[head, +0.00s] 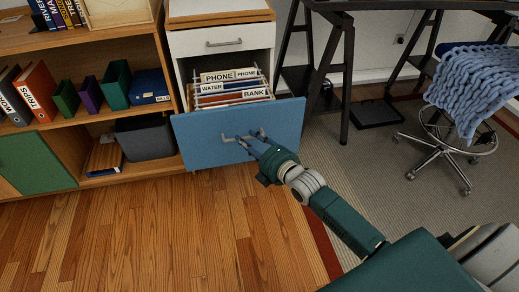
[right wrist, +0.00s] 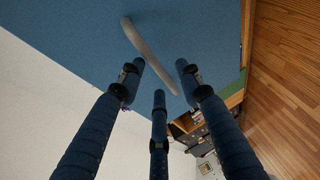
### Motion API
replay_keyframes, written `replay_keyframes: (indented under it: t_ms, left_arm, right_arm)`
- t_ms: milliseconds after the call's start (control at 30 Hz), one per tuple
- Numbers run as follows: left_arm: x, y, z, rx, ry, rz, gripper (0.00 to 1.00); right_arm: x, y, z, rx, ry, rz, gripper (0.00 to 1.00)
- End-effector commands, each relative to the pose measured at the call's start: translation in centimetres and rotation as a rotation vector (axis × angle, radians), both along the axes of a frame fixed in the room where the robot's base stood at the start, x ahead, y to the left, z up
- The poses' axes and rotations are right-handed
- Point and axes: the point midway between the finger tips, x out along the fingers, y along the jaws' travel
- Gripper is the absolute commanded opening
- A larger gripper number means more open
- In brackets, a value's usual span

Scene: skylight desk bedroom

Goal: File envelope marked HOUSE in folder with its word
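A blue-fronted drawer (head: 205,145) stands pulled out of the white cabinet. Upright folders (head: 245,97) inside show labels reading PHONE, WATER and BANK; other labels are hidden or too small to read. My right gripper (head: 247,137) is at the drawer's front, by its handle. In the right wrist view, the grey bar handle (right wrist: 143,48) crosses just beyond the spread fingers of my right gripper (right wrist: 160,78). The gripper is open and holds nothing; whether a fingertip touches the handle I cannot tell. No envelope marked HOUSE and no left gripper are in view.
A shut white drawer (head: 224,43) sits above the open one. A wooden shelf (head: 110,115) with books and a dark grey bin (head: 146,138) stands at left. A black desk frame (head: 348,80) and a stool with a blue knit throw (head: 478,85) are at right. The wooden floor in front is clear.

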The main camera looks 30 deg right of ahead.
Motion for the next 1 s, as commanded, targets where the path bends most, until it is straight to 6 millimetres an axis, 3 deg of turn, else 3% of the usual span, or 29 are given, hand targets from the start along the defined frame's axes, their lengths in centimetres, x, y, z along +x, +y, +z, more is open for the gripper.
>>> replay_keyframes:
  t_ms: [300,500,700,1000]
  left_arm:
    - [0.0,0.0,0.0,0.000,0.000,0.000,0.35]
    - [0.0,0.0,0.0,0.001,0.001,0.000,0.35]
    - [0.0,0.0,0.0,0.001,0.001,0.000,0.35]
    - [0.0,0.1,0.0,0.001,0.001,-0.001,0.35]
  right_arm:
    - [-6.5,-1.1,1.1,-0.003,0.004,0.001,0.35]
    - [-9.3,-1.6,1.6,-0.002,0.004,0.000,0.35]
    - [-10.4,-1.8,1.9,-0.001,0.003,-0.001,0.35]
    - [-10.4,-1.8,2.0,-0.001,0.002,-0.001,0.35]
